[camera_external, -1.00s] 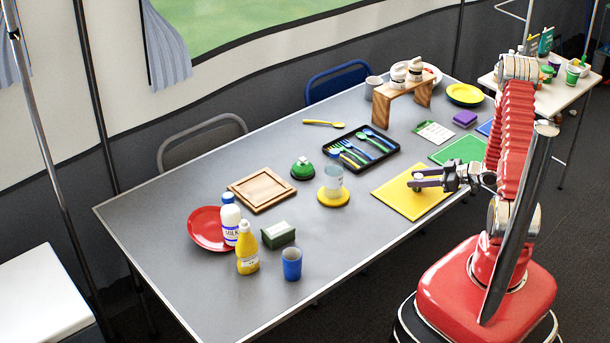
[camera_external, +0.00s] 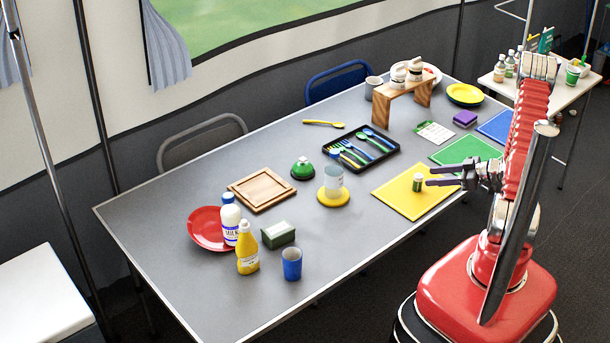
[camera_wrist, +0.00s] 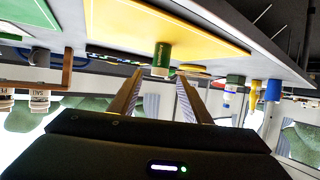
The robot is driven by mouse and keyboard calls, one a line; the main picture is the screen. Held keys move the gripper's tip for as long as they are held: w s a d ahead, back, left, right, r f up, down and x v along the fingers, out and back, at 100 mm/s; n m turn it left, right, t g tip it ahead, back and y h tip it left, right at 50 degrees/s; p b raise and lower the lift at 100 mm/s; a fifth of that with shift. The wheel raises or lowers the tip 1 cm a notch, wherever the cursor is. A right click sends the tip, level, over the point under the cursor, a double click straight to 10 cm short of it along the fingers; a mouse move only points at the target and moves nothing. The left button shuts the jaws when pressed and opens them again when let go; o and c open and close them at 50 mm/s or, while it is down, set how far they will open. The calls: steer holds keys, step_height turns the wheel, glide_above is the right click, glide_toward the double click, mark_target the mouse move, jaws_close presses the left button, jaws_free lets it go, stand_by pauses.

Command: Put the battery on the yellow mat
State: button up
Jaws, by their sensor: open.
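The wrist view appears upside down. There the battery (camera_wrist: 162,60) stands on the yellow mat (camera_wrist: 125,30), between and beyond the two open fingers (camera_wrist: 157,90).
A green mat (camera_external: 466,151) lies behind the yellow mat, and a blue mat (camera_external: 497,127) beyond it. A cup on a yellow coaster (camera_external: 333,198) stands to the left. A cutlery tray (camera_external: 361,148) lies farther back. Grey table left of the yellow mat is partly clear.

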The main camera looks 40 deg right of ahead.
steer(key=v, duration=0.5)
steer(key=shift+s+d+r, duration=0.1)
steer(key=shift+s+r, duration=0.05)
steer(key=shift+s, duration=0.1)
stand_by(0.5)
